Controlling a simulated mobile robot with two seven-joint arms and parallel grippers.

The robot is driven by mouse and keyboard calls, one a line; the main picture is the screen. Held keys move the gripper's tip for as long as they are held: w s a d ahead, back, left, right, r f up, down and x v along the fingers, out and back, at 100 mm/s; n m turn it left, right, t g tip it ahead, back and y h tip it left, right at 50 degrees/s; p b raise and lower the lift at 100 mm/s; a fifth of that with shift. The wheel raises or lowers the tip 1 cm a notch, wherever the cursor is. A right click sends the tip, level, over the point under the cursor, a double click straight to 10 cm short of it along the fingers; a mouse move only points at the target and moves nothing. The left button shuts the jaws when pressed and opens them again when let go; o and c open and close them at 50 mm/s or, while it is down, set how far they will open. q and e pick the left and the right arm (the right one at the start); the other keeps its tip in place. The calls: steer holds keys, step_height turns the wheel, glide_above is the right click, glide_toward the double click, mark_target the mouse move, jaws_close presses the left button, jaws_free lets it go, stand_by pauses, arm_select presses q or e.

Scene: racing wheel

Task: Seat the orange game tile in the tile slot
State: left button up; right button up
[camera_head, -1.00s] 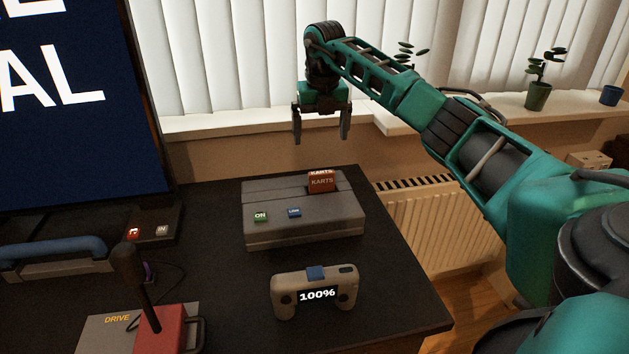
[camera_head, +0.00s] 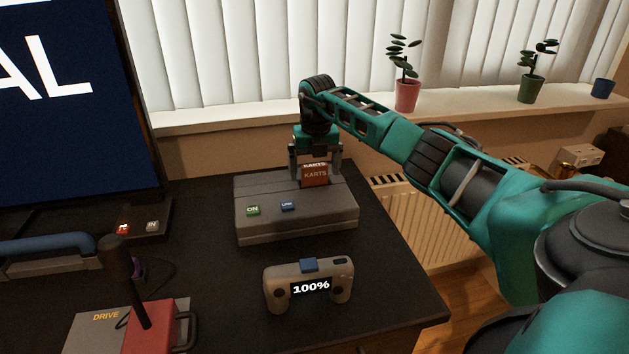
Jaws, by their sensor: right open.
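The orange game tile (camera_head: 315,176), marked KARTS, stands upright in the top of the grey console (camera_head: 296,222), toward its back right. The tile slot is hidden under the tile, so I cannot tell how deep the tile sits. My right gripper (camera_head: 315,168) is just above and behind the console. Its two open fingers stand to the left and right of the tile, apart from it as far as I can see. My left gripper is not in view.
A grey controller (camera_head: 309,285) reading 100% lies in front of the console. A red lever unit (camera_head: 155,328) and a blue handle (camera_head: 48,245) are at the left. A large screen (camera_head: 70,110) stands back left. The dark table (camera_head: 395,310) is clear at right.

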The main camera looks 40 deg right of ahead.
steer(key=c, duration=1.1)
steer(key=shift+r, duration=0.15)
